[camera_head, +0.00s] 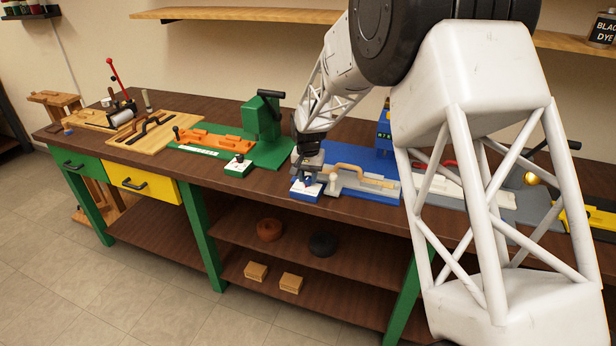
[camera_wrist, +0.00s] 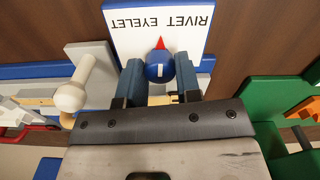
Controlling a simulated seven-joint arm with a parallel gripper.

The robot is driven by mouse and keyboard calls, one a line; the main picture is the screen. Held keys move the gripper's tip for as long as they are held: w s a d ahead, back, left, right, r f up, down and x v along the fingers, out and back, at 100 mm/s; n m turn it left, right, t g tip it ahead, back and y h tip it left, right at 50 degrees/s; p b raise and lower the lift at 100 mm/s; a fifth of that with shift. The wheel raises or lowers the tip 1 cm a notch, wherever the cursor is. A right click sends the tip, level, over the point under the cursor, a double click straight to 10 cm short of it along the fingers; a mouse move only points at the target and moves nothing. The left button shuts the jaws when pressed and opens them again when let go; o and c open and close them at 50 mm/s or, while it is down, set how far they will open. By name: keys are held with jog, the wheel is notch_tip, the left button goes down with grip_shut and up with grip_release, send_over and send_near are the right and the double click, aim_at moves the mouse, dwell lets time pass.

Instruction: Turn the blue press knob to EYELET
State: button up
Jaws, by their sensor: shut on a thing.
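The blue press knob (camera_wrist: 160,68) sits between the two fingers of my gripper (camera_wrist: 160,80) in the wrist view, and the gripper is shut on it. A short white line shows on the knob. A red pointer (camera_wrist: 160,43) sticks out from the knob towards the middle of the white label plate (camera_wrist: 125,45), near the gap between the words RIVET and EYELET, which appear upside down. In the head view my gripper (camera_head: 308,172) is down at the white plate (camera_head: 305,194) at the bench's front edge, and the knob is largely hidden there.
A pale round-topped handle (camera_wrist: 72,96) stands beside the gripper; it also shows in the head view (camera_head: 332,184). The blue press base (camera_head: 383,160) lies to the right. A green press (camera_head: 262,122) with its own white label plate (camera_head: 238,166) stands to the left. My arm hides part of the right bench.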

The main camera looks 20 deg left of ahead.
aim_at(309, 178)
jog(key=n, duration=0.3)
jog(key=shift+n, duration=2.4)
jog(key=o, duration=0.9)
jog(key=shift+r, duration=0.1)
jog(key=shift+r, duration=3.85)
jog(key=shift+d, duration=0.1)
